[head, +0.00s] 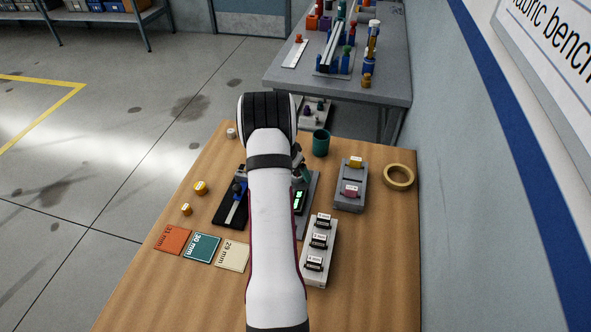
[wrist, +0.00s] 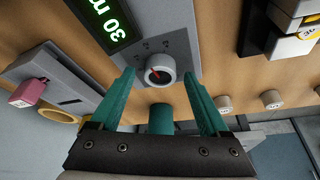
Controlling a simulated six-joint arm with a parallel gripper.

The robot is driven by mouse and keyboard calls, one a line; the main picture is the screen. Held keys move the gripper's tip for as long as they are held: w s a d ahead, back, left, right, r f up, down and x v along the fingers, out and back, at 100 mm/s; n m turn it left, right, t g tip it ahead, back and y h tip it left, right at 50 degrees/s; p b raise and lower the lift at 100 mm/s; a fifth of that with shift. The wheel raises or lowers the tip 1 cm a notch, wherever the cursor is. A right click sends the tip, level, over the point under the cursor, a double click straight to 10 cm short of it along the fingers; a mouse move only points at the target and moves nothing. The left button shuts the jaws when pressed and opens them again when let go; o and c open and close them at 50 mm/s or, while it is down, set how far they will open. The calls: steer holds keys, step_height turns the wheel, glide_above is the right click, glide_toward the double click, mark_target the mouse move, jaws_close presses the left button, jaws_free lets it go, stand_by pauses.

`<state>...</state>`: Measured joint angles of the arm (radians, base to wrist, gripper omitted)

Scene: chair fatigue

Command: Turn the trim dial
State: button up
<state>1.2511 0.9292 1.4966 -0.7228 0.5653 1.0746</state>
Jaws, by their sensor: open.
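I cannot tell whether a finger touches the dial. A display (wrist: 112,20) beside the dial glows green and starts with "30". In the head view the display (head: 298,200) shows right of my arm, which hides the dial. One teal finger of my gripper shows there beside my arm.
A teal cup (head: 320,143) stands behind my gripper. To the right are a grey holder (head: 350,185), a tape roll (head: 399,176) and a rack (head: 319,250) of black tagged pieces. Size cards (head: 203,248) lie front left. Small yellow pieces (head: 201,187) stand left.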

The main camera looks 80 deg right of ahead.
steer(key=v, duration=1.5)
steer(key=shift+a+r, duration=0.25)
steer(key=shift+r, duration=0.1)
steer(key=shift+w, duration=0.1)
steer(key=w+a+r+n+t+y, duration=0.1)
steer(key=w+a+r+n, duration=0.15)
steer(key=a, duration=0.75)
steer(key=w+a+r+n+y, duration=0.1)
steer(key=w+a+r+n, duration=0.2)
steer(key=a, duration=0.7)
steer(key=w+a+r+n+t, duration=0.1)
steer(key=w+a+n, duration=0.3)
steer(key=a, duration=0.5)
steer(key=s+a+n+y, duration=0.2)
steer(key=s+a+n, duration=0.2)
steer(key=a, duration=0.6)
steer(key=s+a+n+y, duration=0.1)
steer(key=s+a+n, duration=0.2)
steer(key=s+a, duration=0.3)
steer(key=a+f, duration=0.1)
steer(key=a, duration=0.4)
steer(key=shift+n+y, duration=0.35)
steer(key=shift+y, duration=0.05)
steer(key=shift+s+d, duration=0.1)
